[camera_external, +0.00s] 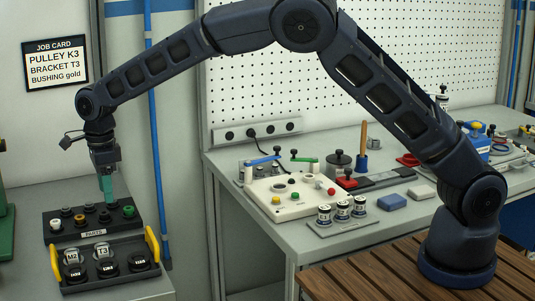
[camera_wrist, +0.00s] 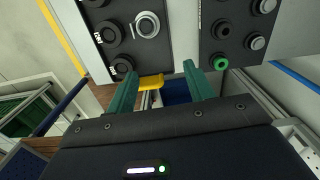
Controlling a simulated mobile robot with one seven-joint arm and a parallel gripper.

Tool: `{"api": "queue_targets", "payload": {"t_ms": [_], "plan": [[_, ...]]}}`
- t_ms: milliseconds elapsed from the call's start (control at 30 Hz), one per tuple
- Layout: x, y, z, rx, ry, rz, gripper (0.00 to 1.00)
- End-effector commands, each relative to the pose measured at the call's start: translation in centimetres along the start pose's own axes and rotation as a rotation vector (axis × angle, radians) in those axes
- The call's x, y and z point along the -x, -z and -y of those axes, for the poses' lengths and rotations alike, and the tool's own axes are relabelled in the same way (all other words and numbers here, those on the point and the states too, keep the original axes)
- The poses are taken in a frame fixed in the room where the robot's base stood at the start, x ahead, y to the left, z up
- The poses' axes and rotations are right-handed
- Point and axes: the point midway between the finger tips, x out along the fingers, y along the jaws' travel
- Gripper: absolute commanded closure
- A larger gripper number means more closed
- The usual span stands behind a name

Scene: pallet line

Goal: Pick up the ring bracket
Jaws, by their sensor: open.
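My gripper (camera_external: 107,188) hangs pointing down over the black parts rack (camera_external: 50,236) at the left, its teal fingers apart. The wrist view shows the open fingers (camera_wrist: 157,72) with nothing between them. The front tray (camera_external: 68,287) has yellow handles and holds several dark round parts, two with tags reading M2 and T3 (camera_external: 102,250). In the wrist view that tray (camera_wrist: 166,50) shows dark rings and one pale grey ring (camera_wrist: 147,25). I cannot tell for sure which part is the ring bracket.
The rack behind holds small knobs and a green ring (camera_external: 128,211), also in the wrist view (camera_wrist: 220,63). A yellow handle (camera_external: 153,245) rises at the tray's right. A job card (camera_external: 56,63) reads PULLEY K3, BRACKET T3, BUSHING gold. A cluttered grey bench (camera_external: 270,232) stands right.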

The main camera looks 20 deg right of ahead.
Motion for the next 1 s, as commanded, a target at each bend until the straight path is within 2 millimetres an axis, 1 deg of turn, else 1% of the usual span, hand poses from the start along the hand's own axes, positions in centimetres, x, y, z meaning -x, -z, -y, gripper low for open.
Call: {"api": "queue_targets", "payload": {"t_ms": [33, 100, 233, 367, 700, 867, 1000], "plan": [[-1.1, -1.3, -0.9, -0.011, 0.003, -0.009, 0.47], [-2.0, -2.5, -1.7, -0.031, 0.006, -0.015, 0.47], [-2.9, -3.6, -2.6, -0.05, 0.009, -0.02, 0.47], [-3.7, -3.7, -2.7, -0.053, 0.008, -0.022, 0.47], [-8.1, -3.5, -2.6, -0.052, 0.008, -0.022, 0.47], [-8.9, -3.5, -2.6, -0.052, 0.008, -0.02, 0.47], [-10.3, -3.5, -2.5, -0.052, 0.008, -0.022, 0.47]]}}
